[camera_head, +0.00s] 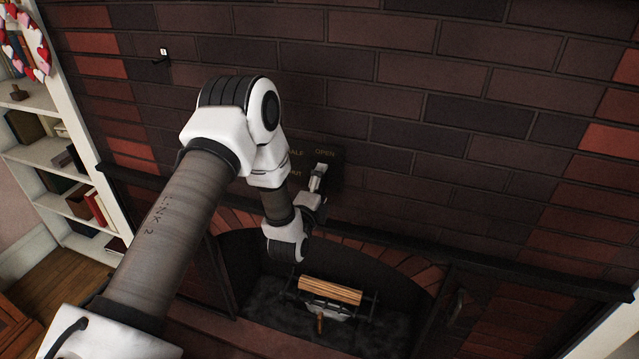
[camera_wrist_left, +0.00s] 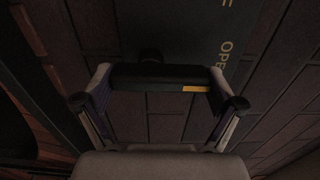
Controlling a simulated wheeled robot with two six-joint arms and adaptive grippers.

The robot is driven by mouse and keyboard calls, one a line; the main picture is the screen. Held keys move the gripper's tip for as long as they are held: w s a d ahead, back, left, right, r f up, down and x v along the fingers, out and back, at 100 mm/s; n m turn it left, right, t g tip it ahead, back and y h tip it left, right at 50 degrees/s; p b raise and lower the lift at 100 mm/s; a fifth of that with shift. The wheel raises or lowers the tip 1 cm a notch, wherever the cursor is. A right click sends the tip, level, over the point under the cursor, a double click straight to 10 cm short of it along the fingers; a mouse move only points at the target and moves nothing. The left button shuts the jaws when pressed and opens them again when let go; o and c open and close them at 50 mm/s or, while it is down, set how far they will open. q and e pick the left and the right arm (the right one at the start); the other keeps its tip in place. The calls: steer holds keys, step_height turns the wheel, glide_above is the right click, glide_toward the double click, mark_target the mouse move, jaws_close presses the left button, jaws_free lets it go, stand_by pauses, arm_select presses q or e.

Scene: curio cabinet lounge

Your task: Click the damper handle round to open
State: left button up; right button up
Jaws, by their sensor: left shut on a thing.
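The damper's dark plate (camera_head: 331,160) is on the brick wall above the firebox, with the words HALF and OPEN along its top and a third, partly covered word lower left. The plate also shows in the left wrist view (camera_wrist_left: 185,45), with OPEN to the right. My left gripper (camera_head: 317,180) is at the plate, below OPEN. In the left wrist view the gripper (camera_wrist_left: 160,88) is shut on the dark damper handle (camera_wrist_left: 150,76), a bar with an orange mark lying across between both fingers. In the head view the gripper hides the handle. My right gripper is out of view.
A dark mantel ledge (camera_head: 480,252) runs below the plate. Under it the arched firebox holds logs (camera_head: 330,291) on a grate. A small hook (camera_head: 162,57) is on the wall at upper left. A white bookshelf (camera_head: 55,150) stands at left. The wall to the right is clear.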

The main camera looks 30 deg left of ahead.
arm_select(q)
steer(key=shift+r, duration=0.2)
steer(key=o, duration=0.8)
steer(key=shift+a, duration=0.1)
steer(key=v, duration=1.2)
steer(key=shift+r, duration=0.1)
